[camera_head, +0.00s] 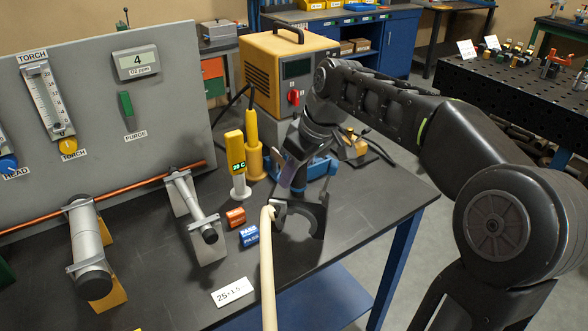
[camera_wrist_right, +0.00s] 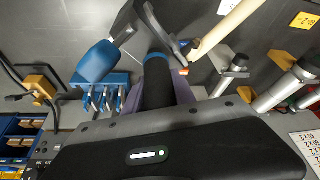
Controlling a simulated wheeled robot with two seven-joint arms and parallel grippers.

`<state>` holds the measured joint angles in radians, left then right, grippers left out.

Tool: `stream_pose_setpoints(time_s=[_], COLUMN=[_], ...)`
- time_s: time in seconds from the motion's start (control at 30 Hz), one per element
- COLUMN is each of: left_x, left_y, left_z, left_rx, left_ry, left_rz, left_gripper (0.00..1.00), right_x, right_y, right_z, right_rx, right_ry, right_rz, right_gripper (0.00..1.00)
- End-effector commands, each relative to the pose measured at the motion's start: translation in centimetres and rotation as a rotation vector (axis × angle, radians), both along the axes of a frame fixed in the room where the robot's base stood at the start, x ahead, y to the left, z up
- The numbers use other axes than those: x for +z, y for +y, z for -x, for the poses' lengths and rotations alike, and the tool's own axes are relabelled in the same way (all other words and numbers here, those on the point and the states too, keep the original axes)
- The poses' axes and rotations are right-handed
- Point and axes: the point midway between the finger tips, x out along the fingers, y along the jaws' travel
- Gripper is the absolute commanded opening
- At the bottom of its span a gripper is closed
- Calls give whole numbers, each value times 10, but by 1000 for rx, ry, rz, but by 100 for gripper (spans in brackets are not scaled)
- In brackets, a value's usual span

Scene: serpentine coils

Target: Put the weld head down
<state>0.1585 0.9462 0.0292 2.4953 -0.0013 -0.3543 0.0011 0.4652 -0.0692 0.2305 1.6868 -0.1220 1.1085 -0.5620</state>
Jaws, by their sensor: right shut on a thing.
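The weld head (camera_head: 312,214) is a dark C-shaped head with a cream hose (camera_head: 268,270) running from it toward the front. It is over the black bench, near the right edge; I cannot tell whether it touches the top. My right gripper (camera_head: 288,174) is shut on its handle, and the wrist blocks part of it. In the right wrist view the black handle (camera_wrist_right: 158,85) with a blue ring stands between the fingers, and the open dark jaw is beyond it. My left gripper is not in view.
A blue rack (camera_head: 320,168) stands behind the weld head. A yellow meter (camera_head: 235,155), an orange block (camera_head: 235,217), a blue block (camera_head: 249,235) and clamped tubes (camera_head: 197,205) are to its left. A white card (camera_head: 232,292) lies in front. Bare bench (camera_head: 375,195) shows to the right.

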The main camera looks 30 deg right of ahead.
Motion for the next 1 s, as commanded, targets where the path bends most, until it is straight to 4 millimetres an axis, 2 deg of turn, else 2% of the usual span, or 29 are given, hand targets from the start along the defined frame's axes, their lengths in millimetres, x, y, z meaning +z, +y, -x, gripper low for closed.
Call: stream_pose_setpoints(time_s=[0.1,0.4,0.83,0.87,1.0], left_x=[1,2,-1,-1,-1], left_y=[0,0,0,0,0], left_z=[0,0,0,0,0], left_rx=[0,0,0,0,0], left_ry=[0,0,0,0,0], left_rz=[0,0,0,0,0], left_gripper=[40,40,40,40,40], right_x=[-2,-33,-38,-40,-40], right_y=[0,0,0,0,0], right_z=[-1,-1,-1,0,0], right_rx=[0,-1,-1,0,0], right_ry=[-7,-7,-8,0,0], right_rz=[1,1,2,0,0], right_gripper=[0,0,0,33,44])
